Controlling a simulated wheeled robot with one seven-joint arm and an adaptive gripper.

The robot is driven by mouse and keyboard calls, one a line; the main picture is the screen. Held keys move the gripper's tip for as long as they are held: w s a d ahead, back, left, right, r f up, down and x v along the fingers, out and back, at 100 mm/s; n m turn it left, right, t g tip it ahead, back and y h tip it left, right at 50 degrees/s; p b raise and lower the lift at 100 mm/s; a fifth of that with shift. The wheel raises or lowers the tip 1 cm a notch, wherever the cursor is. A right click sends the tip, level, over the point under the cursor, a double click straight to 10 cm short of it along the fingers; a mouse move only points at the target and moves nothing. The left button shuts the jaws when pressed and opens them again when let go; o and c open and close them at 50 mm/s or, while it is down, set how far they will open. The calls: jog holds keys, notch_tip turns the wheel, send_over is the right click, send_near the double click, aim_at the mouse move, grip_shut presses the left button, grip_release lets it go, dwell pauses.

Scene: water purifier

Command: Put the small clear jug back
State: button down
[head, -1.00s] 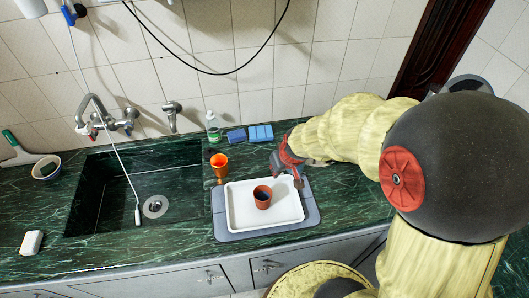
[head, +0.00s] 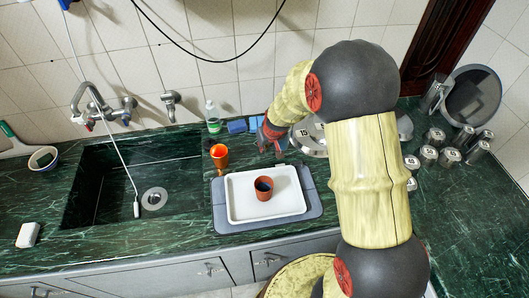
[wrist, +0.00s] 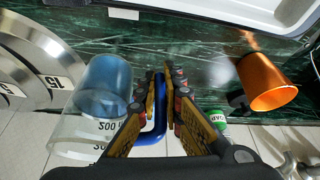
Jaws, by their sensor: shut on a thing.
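In the head view my gripper (head: 270,143) is over the back of the counter, behind the white tray (head: 238,213). I cannot make out the jug in the head view.
An orange goblet (head: 219,157) stands left of my gripper. A brown cup (head: 263,187) stands on the tray. A bottle (head: 212,117) and blue blocks (head: 237,126) are by the wall. Metal weights (head: 310,140) stand at right, with several canisters (head: 428,155) beyond.

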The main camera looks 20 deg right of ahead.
jog(key=shift+w+f, duration=0.3)
jog(key=shift+f, duration=0.15)
jog(key=shift+f+b, duration=0.7)
jog(key=shift+f, duration=0.7)
jog(key=shift+f, duration=0.2)
jog(key=c, duration=1.9)
grip_release()
